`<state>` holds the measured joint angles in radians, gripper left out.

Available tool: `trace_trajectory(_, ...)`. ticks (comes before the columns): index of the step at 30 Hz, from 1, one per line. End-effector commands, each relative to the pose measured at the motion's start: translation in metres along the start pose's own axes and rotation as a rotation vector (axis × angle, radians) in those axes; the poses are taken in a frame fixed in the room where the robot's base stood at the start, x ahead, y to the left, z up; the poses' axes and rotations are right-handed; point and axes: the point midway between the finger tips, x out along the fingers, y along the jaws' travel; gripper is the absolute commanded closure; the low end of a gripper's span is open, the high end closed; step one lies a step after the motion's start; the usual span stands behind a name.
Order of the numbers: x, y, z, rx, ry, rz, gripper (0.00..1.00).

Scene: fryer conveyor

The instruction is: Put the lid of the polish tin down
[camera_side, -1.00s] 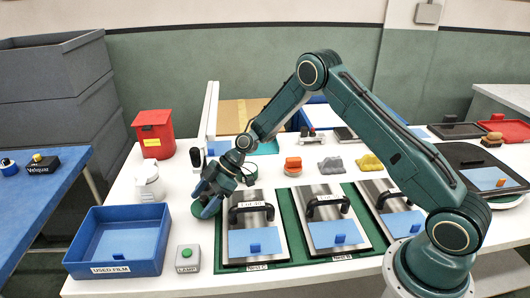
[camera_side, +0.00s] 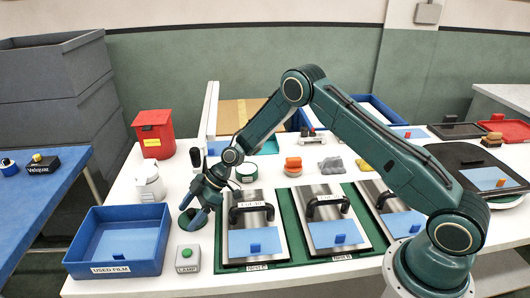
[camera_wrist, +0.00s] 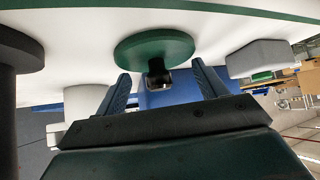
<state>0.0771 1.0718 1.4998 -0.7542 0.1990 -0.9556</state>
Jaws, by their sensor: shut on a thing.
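The lid is a green disc (camera_side: 187,220) with a black knob, at the left of the white table in the side view. The wrist view shows the disc (camera_wrist: 153,47) with its knob (camera_wrist: 156,73) between the fingers. My gripper (camera_side: 195,213) is shut on the lid and points down at the white tabletop. The fingers hide part of the lid in the side view. I cannot tell whether the lid touches the table. A round green-and-white tin (camera_side: 246,172), probably the polish tin, stands behind and right of my gripper.
A blue used-film tray (camera_side: 118,270) lies left of the lid, and a grey button box (camera_side: 188,260) in front. Metal plates with black handles (camera_side: 252,240) are to the right.

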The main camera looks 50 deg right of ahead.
Motion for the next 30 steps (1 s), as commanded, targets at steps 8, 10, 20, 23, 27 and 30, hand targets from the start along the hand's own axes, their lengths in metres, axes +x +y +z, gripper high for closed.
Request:
trace_trajectory(8,0.001,0.0,0.001,0.0,0.0,0.001,0.13)
trace_trajectory(10,0.001,0.0,0.001,0.0,0.0,0.001,0.06)
trace_trajectory(20,0.0,0.0,0.001,0.0,0.0,0.001,0.06)
trace_trajectory(23,-0.003,0.001,0.0,0.0,0.0,0.001,0.06)
trace_trajectory(27,-0.015,0.001,0.0,0.001,0.001,0.003,0.06)
trace_trajectory(30,-0.027,0.001,0.0,0.001,0.0,0.004,0.06)
